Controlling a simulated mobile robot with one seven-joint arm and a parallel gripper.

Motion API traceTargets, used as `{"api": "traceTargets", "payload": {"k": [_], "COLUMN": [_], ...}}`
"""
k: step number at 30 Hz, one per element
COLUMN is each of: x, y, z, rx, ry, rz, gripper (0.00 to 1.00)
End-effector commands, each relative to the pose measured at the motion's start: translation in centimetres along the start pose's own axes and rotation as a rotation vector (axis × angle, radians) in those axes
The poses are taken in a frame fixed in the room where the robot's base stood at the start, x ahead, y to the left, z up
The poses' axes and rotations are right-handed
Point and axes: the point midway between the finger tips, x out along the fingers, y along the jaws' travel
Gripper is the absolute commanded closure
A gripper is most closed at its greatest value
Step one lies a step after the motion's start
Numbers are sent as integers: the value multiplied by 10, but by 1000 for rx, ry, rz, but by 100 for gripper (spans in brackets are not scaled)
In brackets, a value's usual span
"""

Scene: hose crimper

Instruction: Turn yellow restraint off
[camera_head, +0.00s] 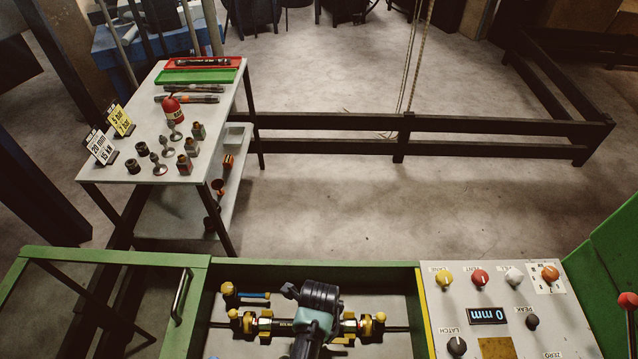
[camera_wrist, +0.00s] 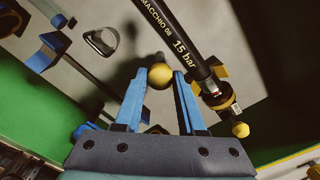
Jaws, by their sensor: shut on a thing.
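My gripper (camera_wrist: 159,80) has its two blue fingers on either side of a round yellow knob (camera_wrist: 160,76), shut on it. A black hose (camera_wrist: 175,30) marked "15 bar" runs beside the fingers, with a brass fitting at its lower end. In the head view my wrist covers the middle of the hose assembly in the green-framed bay, so my fingertips and the held knob are hidden there. Brass and yellow fittings show on the left (camera_head: 265,324) and right (camera_head: 366,325) of it. Another yellow knob (camera_head: 227,288) with a blue bar lies at the bay's upper left.
The control panel (camera_head: 500,310) at right has yellow, red, white and orange knobs and a "0 mm" display. A green door frame (camera_head: 100,257) with a handle stands at left. A white table (camera_head: 150,130) behind holds fittings, signs and a red bottle.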

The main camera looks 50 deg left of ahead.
Motion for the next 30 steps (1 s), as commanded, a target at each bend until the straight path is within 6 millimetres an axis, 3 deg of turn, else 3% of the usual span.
{"api": "traceTargets", "payload": {"k": [15, 16, 20, 30], "x": [0, 0, 0, -1], "y": [-1, -1, -1, 0], "z": [-1, -1, -1, 0], "rx": [20, 20, 19, 16], "ry": [1, 1, 1, 0], "rz": [-1, -1, -1, 0], "gripper": [100, 55, 32, 31]}}
